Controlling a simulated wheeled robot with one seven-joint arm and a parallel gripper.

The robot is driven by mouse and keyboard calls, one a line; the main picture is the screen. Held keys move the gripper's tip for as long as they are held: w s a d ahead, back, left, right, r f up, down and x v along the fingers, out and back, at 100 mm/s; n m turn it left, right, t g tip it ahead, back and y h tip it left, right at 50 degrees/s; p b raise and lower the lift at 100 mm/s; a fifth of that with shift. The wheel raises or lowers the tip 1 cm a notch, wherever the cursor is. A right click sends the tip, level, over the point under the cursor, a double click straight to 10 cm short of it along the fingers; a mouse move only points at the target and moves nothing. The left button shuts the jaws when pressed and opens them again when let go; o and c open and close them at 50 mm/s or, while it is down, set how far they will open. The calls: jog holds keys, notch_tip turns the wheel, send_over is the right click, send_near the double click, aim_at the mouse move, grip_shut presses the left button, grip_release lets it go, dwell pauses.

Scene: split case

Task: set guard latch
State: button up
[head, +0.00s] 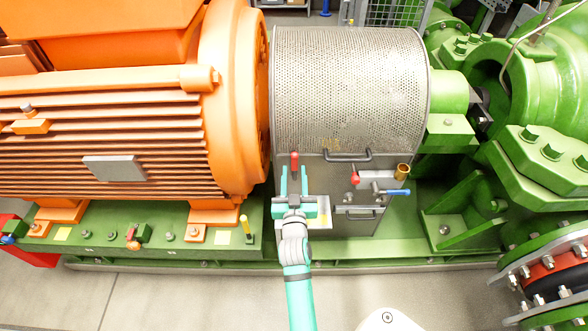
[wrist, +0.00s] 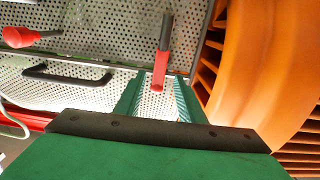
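The guard latch, a short lever with a red grip (head: 294,160), sits on the upper left of the grey panel below the perforated guard (head: 350,85). In the wrist view the latch (wrist: 161,68) has a dark grey shank and a red end. My teal gripper (head: 294,172) is open in front of the panel, one finger on each side of the latch's line. In the wrist view my gripper (wrist: 158,82) shows a gap between its fingers, with the red end at their tips. I cannot tell whether either finger touches it.
A dark bar handle (head: 347,156) is right of the latch. Farther right are a red-handled lever (head: 355,178), a blue-handled lever (head: 397,192) and a brass fitting (head: 403,171). The orange motor (head: 235,100) stands close on the left, green pump casing (head: 560,70) on the right.

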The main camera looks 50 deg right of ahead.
jog(key=v, duration=0.8)
jog(key=shift+a+f, duration=0.1)
dwell(0.3)
